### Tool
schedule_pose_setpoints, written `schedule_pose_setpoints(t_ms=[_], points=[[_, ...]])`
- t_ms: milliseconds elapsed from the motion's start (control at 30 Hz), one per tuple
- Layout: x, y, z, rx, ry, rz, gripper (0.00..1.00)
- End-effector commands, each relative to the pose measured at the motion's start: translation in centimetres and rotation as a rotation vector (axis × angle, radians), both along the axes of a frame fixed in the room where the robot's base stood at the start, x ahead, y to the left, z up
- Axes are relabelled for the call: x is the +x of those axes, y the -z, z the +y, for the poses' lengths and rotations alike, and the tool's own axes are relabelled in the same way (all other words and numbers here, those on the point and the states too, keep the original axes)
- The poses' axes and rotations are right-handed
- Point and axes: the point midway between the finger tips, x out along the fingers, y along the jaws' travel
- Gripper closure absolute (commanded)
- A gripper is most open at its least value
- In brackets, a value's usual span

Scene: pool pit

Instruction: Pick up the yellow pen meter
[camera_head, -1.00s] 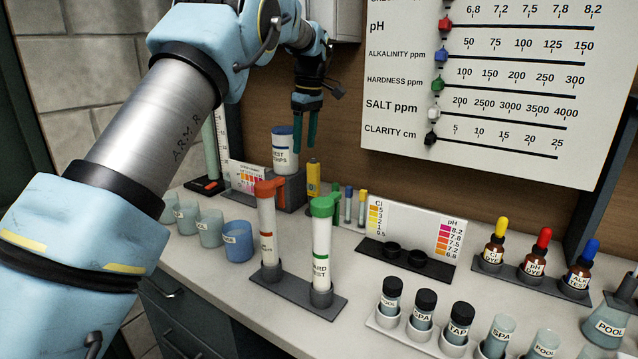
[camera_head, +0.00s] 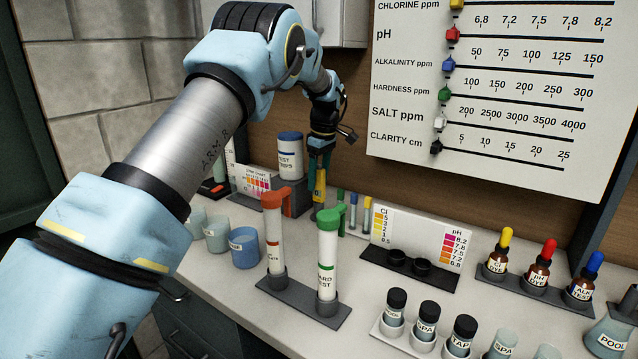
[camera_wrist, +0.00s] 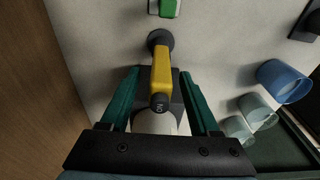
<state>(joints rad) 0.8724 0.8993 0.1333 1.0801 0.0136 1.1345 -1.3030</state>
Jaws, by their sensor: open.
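The yellow pen meter (camera_head: 320,186) stands upright near the back of the counter, beside the white test-strips tub with a blue lid (camera_head: 290,154). In the wrist view the yellow pen meter (camera_wrist: 162,72) has a dark cap end towards the camera and stands in a dark round base. My gripper (camera_head: 320,172) is over its upper part, with the green fingers on either side. In the wrist view my gripper (camera_wrist: 160,92) is open, and gaps show between the meter and both fingers.
A rack with an orange-topped tube (camera_head: 275,235) and a green-topped tube (camera_head: 328,255) stands in front. Several cups, including a blue one (camera_head: 244,247), are to the left. A colour-chart stand (camera_head: 415,236) is to the right. The wall (camera_head: 262,135) is close behind.

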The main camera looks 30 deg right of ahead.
Motion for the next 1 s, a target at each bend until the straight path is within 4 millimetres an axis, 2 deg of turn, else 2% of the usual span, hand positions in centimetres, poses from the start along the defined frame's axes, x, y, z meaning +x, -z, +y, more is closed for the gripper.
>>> schedule_pose_setpoints(t_ms=[133,367,900,1000], points=[[0.11,1.18,0.12,0.001,0.000,0.000,0.38],[0.13,1.37,0.09,-0.001,0.000,0.000,0.38],[0.11,1.33,0.07,-0.001,0.000,0.000,0.98],[0.12,1.32,0.08,-0.001,0.000,0.000,1.00]])
